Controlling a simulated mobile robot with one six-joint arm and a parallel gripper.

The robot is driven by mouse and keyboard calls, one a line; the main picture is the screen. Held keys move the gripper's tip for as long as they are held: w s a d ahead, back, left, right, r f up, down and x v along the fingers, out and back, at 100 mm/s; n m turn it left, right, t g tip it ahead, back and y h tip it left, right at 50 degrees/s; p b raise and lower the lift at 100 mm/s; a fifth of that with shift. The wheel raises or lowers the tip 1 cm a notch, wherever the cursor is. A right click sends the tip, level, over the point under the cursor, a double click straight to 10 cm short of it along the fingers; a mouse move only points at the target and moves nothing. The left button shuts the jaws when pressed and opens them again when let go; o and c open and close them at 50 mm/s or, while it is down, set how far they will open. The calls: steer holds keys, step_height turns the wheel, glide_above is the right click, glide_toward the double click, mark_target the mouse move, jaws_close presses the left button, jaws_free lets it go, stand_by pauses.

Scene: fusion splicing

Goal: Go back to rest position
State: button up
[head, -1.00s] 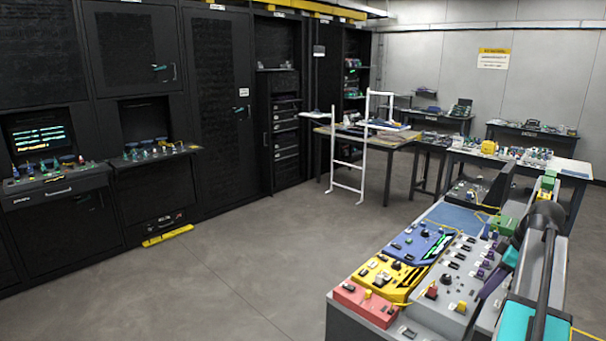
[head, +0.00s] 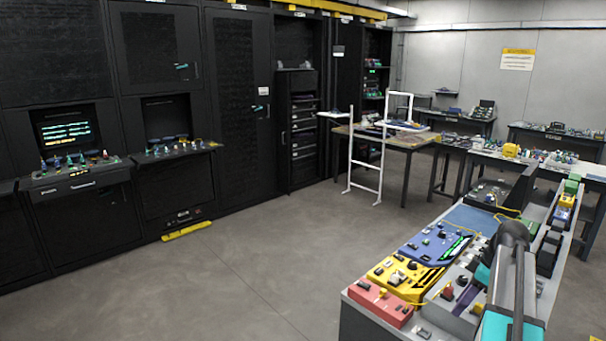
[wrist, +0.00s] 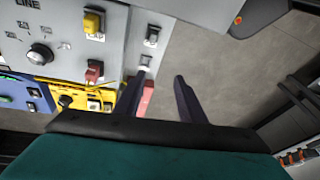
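My gripper (wrist: 160,78) shows in the wrist view with its two dark fingers apart and nothing between them. It is over the near end of the grey console bench, beside the red box (wrist: 146,99), which the left finger partly hides. In the head view my arm reaches over the right part of the bench, and its dark and teal links hide some of the controls. The fingers are hard to make out there. The red box (head: 380,302), yellow box (head: 398,276) and blue panel (head: 432,246) sit in a row along the bench's left side.
Open grey floor (head: 250,275) lies left of the bench. Black cabinets (head: 240,110) line the left wall, with a yellow floor bar (head: 187,230). A white rail frame (head: 365,170) and a worktable (head: 400,138) stand at the back.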

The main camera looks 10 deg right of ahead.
steer(key=a+f+n+g+y+b, duration=0.15)
steer(key=a+f+g, duration=0.25)
steer(key=a+f, duration=1.8)
steer(key=s+a+f+g, duration=0.3)
steer(key=s+a+f, duration=0.6)
steer(key=a+f, duration=0.45)
steer(key=s+a+f+m+h, duration=0.2)
steer(key=s+f+m, duration=0.2)
steer(key=s+f, duration=0.3)
steer(key=s+a+f+m+h+b, duration=0.1)
steer(key=s+f+m, duration=0.4)
steer(key=s, duration=0.6)
step_height(320, 180, down, 2)
steer(key=shift+s+a+f+g+h, duration=0.1)
steer(key=shift+s+a+g+h, duration=0.2)
steer(key=shift+a+h, duration=0.65)
steer(key=shift+a+m, duration=0.1)
steer(key=shift+m, duration=0.15)
